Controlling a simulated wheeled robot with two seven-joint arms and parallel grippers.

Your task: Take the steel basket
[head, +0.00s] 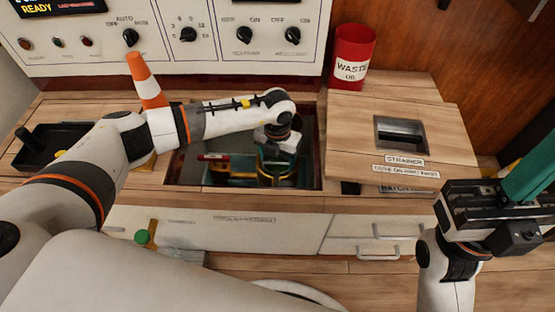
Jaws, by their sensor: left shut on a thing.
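My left arm reaches across the counter into a rectangular open well (311,150). My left gripper (279,146) points down into the well and is shut on the steel basket (277,178), a round, dark thing whose rim shows partly under it. The gripper and the shadow in the well hide most of the basket. My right gripper (520,185) is at the far right, above the floor and away from the well. A long teal piece shows at it, and I cannot tell whether its jaws are open or shut.
A wooden hatch lid (440,125) marked "STRAINER" lies right of the well. A red waste bin (353,57) stands behind it. An orange and white cone (145,80) stands behind my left arm. A black tray (45,148) is at left. A control panel rises behind.

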